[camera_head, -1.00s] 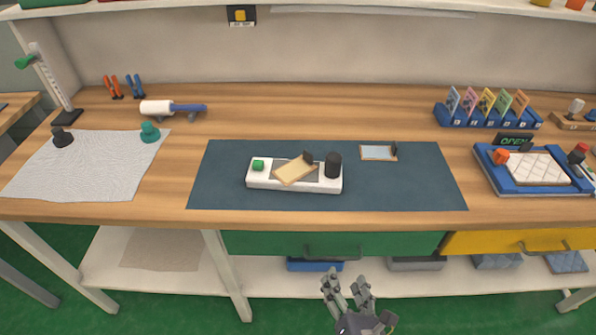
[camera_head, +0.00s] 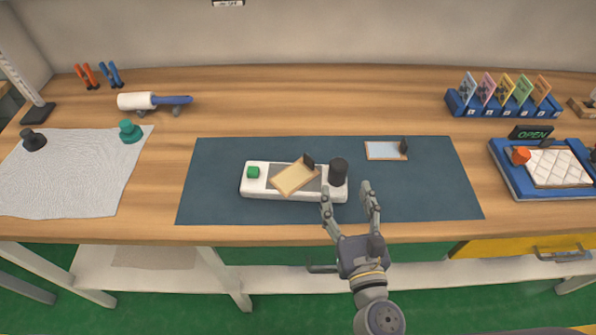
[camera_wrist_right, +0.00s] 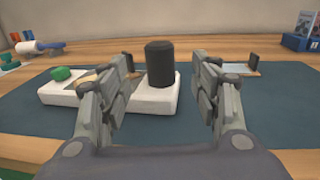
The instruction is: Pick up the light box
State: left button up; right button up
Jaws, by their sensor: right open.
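A long white box (camera_head: 312,194), which I take for the light box, lies on the dark blue mat (camera_head: 430,197). It bears a green button (camera_head: 253,172), a tilted tan-framed panel (camera_head: 295,178) and an upright black cylinder (camera_head: 339,172). The white box (camera_wrist_right: 152,101) also shows in the right wrist view, partly hidden by the left finger. My right gripper (camera_head: 347,190) is open and empty, at the box's right front end. In the wrist view the black cylinder (camera_wrist_right: 160,63) appears between its fingers, farther off. My left gripper is not in view.
A small framed plate (camera_head: 383,150) with a black peg lies on the mat to the right. A white cloth (camera_head: 70,180) is at left, and a blue tray (camera_head: 505,176) with a quilted pad at right. The mat's right part is mostly clear.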

aim_at(340, 176)
jog(key=shift+w+a+r+p, duration=0.15)
jog(key=shift+w+p, duration=0.15)
jog(key=shift+w, duration=1.1)
jog(key=w, duration=0.1)
jog(key=w+p, duration=0.1)
jog(key=w, duration=0.3)
jog(key=shift+w+a+f+p, duration=0.1)
jog(key=shift+a+f+p, duration=0.2)
jog(key=shift+p, duration=0.1)
jog(key=shift+w, duration=0.1)
jog(key=c, duration=1.2)
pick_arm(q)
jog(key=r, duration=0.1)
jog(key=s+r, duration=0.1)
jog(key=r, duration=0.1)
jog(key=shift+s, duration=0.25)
pick_arm(e)
jog(key=shift+r, duration=0.15)
grip_shut()
